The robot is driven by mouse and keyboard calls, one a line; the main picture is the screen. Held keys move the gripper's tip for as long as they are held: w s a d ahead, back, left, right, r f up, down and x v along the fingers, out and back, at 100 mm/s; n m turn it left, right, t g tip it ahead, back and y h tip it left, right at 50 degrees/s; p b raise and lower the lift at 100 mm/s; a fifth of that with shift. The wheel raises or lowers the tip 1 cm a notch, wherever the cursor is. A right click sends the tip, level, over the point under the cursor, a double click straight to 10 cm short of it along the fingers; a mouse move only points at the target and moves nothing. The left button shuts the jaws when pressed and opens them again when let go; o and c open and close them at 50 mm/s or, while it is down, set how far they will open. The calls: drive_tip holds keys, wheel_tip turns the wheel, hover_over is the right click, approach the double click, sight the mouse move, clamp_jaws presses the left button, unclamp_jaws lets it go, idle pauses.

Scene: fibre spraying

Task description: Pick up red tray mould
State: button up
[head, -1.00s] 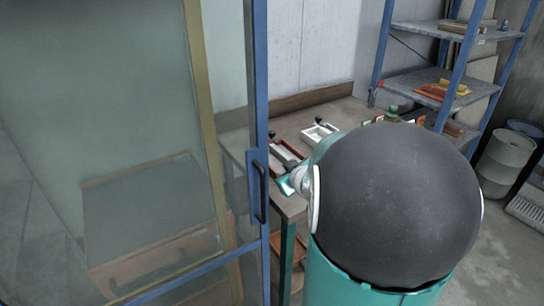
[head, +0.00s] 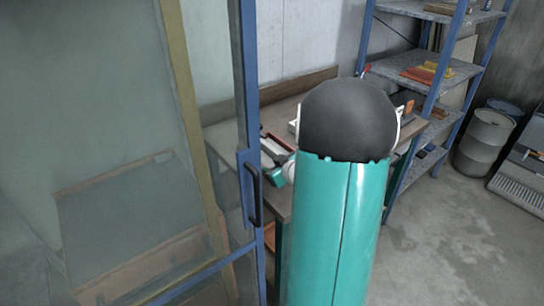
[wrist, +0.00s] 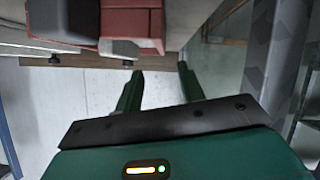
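The red tray mould (head: 278,139), with a pale inside, lies on the workbench (head: 232,130) at its near left part. My arm hides part of it in the head view. In the wrist view a red body (wrist: 132,22), which looks like the same mould, fills the top edge, cut off by the frame. My gripper (wrist: 160,70) has its two green fingers apart with nothing between them. The red body is beyond and a little left of the fingertips in that view; I see no contact.
A blue-framed glass door (head: 248,120) with a black handle stands close on the left. A wooden board (head: 290,92) edges the bench's back. The floor at right front is clear.

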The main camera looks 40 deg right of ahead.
drive_tip(key=x, duration=0.9)
drive_tip(key=shift+a, duration=0.1)
clamp_jaws()
drive_tip(key=shift+r, duration=0.2)
